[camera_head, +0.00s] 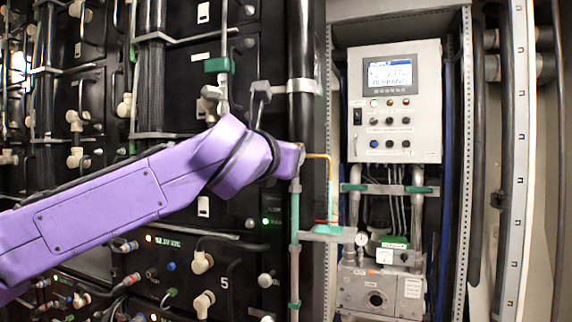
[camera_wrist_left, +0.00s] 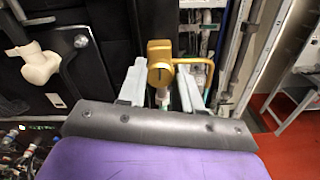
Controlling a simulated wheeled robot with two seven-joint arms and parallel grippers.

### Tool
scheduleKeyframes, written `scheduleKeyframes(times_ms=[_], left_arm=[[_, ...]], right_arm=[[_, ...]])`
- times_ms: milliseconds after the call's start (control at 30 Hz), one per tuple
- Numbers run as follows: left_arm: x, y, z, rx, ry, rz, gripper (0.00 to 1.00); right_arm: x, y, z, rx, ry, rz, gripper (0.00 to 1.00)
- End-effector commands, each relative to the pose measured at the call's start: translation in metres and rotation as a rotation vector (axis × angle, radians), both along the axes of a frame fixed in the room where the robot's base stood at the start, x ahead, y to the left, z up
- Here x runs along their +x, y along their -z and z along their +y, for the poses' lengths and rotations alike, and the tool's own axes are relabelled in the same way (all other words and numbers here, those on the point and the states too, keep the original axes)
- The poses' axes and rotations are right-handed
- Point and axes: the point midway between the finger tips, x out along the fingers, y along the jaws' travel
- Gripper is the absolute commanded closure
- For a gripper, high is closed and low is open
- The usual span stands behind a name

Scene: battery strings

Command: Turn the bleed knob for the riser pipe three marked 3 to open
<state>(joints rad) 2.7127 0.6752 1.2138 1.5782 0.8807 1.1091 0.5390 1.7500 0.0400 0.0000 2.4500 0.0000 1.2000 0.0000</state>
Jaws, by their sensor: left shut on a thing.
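In the left wrist view a brass knob (camera_wrist_left: 161,72) with a dark line on its face sits between the two pale fingers of my left gripper (camera_wrist_left: 162,78). The gripper is shut on it. A brass tube (camera_wrist_left: 203,62) bends out to the right of the knob. In the head view my purple left arm reaches in from the left and ends by the dark vertical pipe, where the brass tube (camera_head: 322,156) shows. The arm hides the knob and fingers there. No riser number is readable at the knob. My right gripper is not in view.
Black battery racks (camera_head: 110,80) with white valves fill the left. A grey control panel (camera_head: 395,100) with a screen hangs right of the pipe, above a grey pump unit (camera_head: 375,290). A white valve (camera_wrist_left: 38,64) and black bar stand left of the gripper.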

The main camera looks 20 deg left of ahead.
Motion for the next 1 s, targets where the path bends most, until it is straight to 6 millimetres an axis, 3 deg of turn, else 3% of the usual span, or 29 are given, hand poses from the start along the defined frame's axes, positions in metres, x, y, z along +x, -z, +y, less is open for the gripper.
scheduleKeyframes(times_ms=[667, 700, 767, 1000], left_arm=[[0.0006, 0.0023, -0.0006, -0.063, 0.001, 0.008, 0.96], [0.0006, 0.0023, -0.0006, -0.063, 0.001, 0.008, 0.60], [0.0006, 0.0022, -0.0006, -0.062, 0.001, 0.007, 0.41], [0.0002, 0.0011, -0.0002, -0.062, 0.000, 0.005, 0.41]], right_arm=[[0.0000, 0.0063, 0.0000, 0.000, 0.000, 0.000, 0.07], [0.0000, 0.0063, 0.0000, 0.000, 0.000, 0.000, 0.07], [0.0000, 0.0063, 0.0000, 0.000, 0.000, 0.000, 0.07], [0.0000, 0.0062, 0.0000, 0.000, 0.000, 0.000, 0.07]])
